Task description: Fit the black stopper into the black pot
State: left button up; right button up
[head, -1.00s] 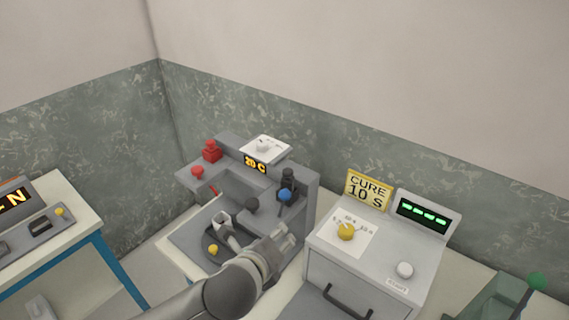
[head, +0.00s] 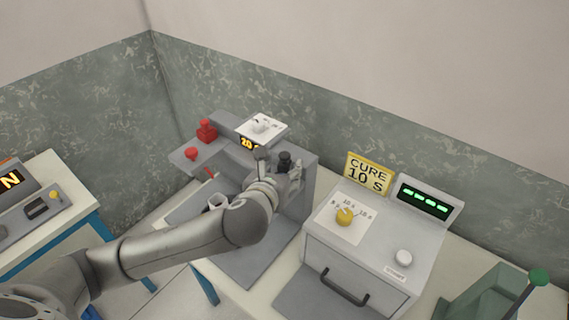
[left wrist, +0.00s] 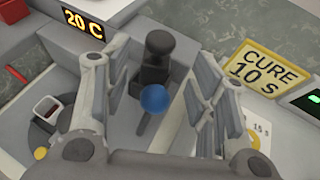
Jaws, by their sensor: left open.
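A black upright piece (head: 284,160) stands on the grey machine (head: 306,185). In the left wrist view it has a rounded black top (left wrist: 159,43) above a dark block (left wrist: 153,77); I cannot tell whether these are the stopper and the pot. My left gripper (left wrist: 150,90) is open, its fingers apart on either side of the black piece and a blue ball (left wrist: 154,99). No contact is visible. In the head view my left arm hides much of the machine's front. No separate black stopper shows. My right gripper is not in view.
A red piece (head: 207,130) and red ball (head: 191,154) are on the machine's left.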

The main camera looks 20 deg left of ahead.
aim_at(284, 164)
pick_arm(q)
jog(key=shift+w+a, duration=0.1)
jog(key=shift+w, duration=0.2)
jog(key=p+x, duration=0.1)
jog(key=x, duration=0.2)
jog(key=shift+s+a, duration=0.1)
jog(key=shift+p+x, duration=0.35)
jog(key=shift+x, duration=0.45)
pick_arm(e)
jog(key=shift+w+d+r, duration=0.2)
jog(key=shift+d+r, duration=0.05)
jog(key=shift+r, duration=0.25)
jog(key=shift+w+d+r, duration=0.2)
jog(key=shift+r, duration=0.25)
pick_arm(q)
jog(key=shift+s, duration=0.1)
jog(key=shift+c, duration=1)
jog(key=c, duration=0.7)
jog(key=shift+c, duration=1)
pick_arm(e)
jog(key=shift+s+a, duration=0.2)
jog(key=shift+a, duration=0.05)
